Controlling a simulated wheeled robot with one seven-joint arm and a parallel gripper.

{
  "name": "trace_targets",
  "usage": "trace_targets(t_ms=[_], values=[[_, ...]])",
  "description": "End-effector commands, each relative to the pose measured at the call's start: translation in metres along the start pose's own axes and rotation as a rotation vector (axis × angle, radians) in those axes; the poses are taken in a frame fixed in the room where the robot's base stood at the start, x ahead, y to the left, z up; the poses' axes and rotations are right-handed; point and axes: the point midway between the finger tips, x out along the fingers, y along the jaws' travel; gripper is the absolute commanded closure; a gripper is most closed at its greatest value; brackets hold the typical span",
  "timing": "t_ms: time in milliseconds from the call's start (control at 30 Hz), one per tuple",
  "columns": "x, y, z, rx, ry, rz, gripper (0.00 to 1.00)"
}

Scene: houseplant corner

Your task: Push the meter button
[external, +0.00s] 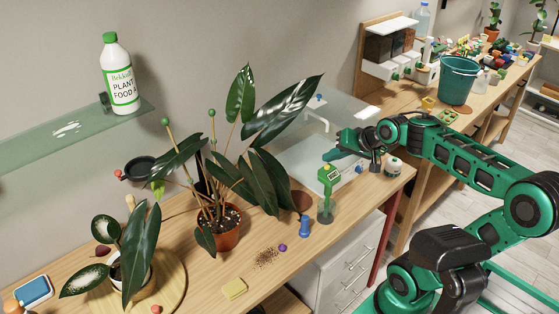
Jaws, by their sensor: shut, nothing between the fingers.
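The meter (329,177) is a green handheld device with a small pale display on its upper face. It stands upright in a clear greenish holder (325,212) near the front edge of the wooden bench. The button is too small to make out. My gripper (329,156) is shut and empty. It reaches in from the right, and its tips appear just above the top of the meter. I cannot tell whether they touch it.
A large-leaved plant in a terracotta pot (227,237) stands left of the meter, its leaves spreading close by. A blue bottle-like item (305,225), a purple ball (282,247) and a yellow sponge (234,288) lie in front.

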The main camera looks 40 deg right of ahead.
Motion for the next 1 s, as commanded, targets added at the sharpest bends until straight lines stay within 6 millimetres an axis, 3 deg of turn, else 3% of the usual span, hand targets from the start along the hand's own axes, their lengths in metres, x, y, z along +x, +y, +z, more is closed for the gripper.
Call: trace_targets(t_ms=[267, 1000], values=[[-0.002, -0.002, -0.002, 0.000, 0.000, 0.000, 1.00], [-0.041, -0.030, -0.030, -0.001, 0.000, 0.000, 1.00]])
